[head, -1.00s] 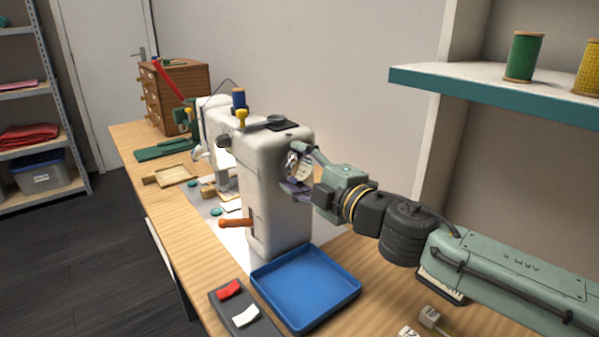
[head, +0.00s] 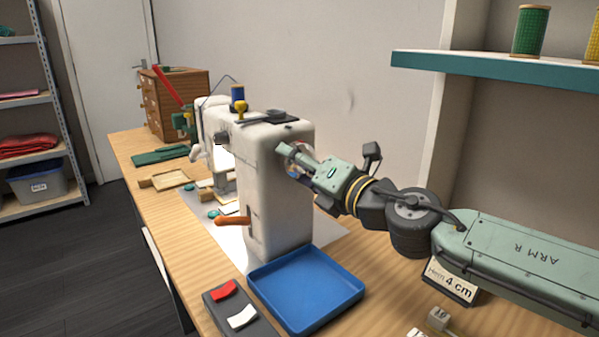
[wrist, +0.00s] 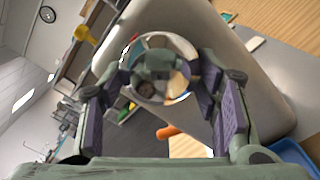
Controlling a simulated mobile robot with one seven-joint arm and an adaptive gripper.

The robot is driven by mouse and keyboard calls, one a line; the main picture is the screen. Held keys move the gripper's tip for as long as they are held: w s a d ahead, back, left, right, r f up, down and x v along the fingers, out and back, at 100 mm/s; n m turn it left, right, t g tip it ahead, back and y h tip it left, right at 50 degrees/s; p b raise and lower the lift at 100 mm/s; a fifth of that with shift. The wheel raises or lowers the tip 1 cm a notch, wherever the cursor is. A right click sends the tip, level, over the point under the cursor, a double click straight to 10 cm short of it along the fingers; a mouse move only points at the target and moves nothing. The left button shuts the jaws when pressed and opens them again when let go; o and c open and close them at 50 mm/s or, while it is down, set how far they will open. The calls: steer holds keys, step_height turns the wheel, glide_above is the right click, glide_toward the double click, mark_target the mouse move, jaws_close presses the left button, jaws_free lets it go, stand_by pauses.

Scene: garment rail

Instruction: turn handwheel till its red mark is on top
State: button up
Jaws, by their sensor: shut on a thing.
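The white sewing machine (head: 277,190) stands on the table. Its handwheel (head: 291,160) is on the right end, mostly hidden by my gripper (head: 297,163).
A blue tray (head: 306,323) lies in front of the machine, beside a dark plate (head: 254,327) with red and white swatches. An orange lever (head: 232,221) sticks out of the machine's front. A shelf (head: 480,68) with thread spools hangs above my arm. A "4 cm" sign (head: 455,281) stands below it.

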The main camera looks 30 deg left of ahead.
steer(key=shift+f+n+b, duration=0.15)
steer(key=shift+n+b, duration=0.4)
steer(key=shift+n, duration=0.55)
steer(key=o, duration=1.1)
steer(key=shift+d, duration=0.1)
steer(key=v, duration=1.2)
